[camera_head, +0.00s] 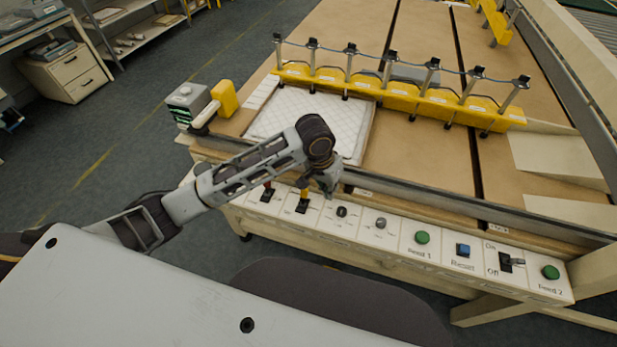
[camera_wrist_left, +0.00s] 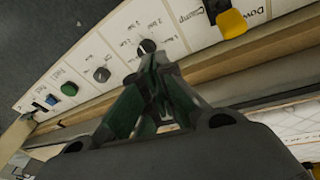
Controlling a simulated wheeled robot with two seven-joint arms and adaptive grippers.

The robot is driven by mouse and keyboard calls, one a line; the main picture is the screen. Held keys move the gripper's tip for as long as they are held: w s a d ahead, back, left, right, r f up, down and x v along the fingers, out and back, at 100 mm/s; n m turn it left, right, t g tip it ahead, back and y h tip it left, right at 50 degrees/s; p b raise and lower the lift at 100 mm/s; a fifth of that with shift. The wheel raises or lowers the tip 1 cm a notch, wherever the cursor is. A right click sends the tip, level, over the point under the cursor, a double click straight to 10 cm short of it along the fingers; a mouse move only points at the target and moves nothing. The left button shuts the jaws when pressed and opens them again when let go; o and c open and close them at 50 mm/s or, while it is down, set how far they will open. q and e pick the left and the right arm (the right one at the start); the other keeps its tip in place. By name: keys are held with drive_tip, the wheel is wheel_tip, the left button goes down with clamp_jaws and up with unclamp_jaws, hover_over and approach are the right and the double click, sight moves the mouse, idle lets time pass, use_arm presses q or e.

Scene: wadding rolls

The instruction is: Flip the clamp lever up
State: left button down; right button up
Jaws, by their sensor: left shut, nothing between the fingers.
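The clamp lever (camera_head: 304,195) has a yellow handle on a black base, on the white control panel along the table's front edge. In the left wrist view the yellow handle (camera_wrist_left: 232,23) is at the upper right, with "Clamp" and "Down" printed near it. I cannot tell for certain which position it is in. My left gripper (camera_head: 328,188) is over the panel, just right of the lever in the head view. In the left wrist view its fingertips (camera_wrist_left: 152,60) are together, empty and apart from the yellow handle. My right gripper is not in view.
A black knob (camera_head: 341,211) is close to my fingertips. Green buttons, a blue button (camera_head: 463,250) and a switch (camera_head: 510,262) continue rightward. A yellow clamp bar (camera_head: 400,97) and white quilted wadding (camera_head: 290,120) lie behind.

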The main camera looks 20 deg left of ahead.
sight(304, 197)
use_arm(q)
drive_tip(key=w+a+r+n+g+y, duration=0.1)
drive_tip(key=w+a+r+n+y, duration=0.1)
drive_tip(key=w+a+r, duration=0.3)
drive_tip(key=a, duration=0.3)
drive_tip(key=shift+r+n, duration=0.4)
idle(0.5)
drive_tip(key=shift+f, duration=0.15)
wheel_tip(304, 197, down, 8)
drive_tip(key=shift+f, duration=0.85)
idle(0.3)
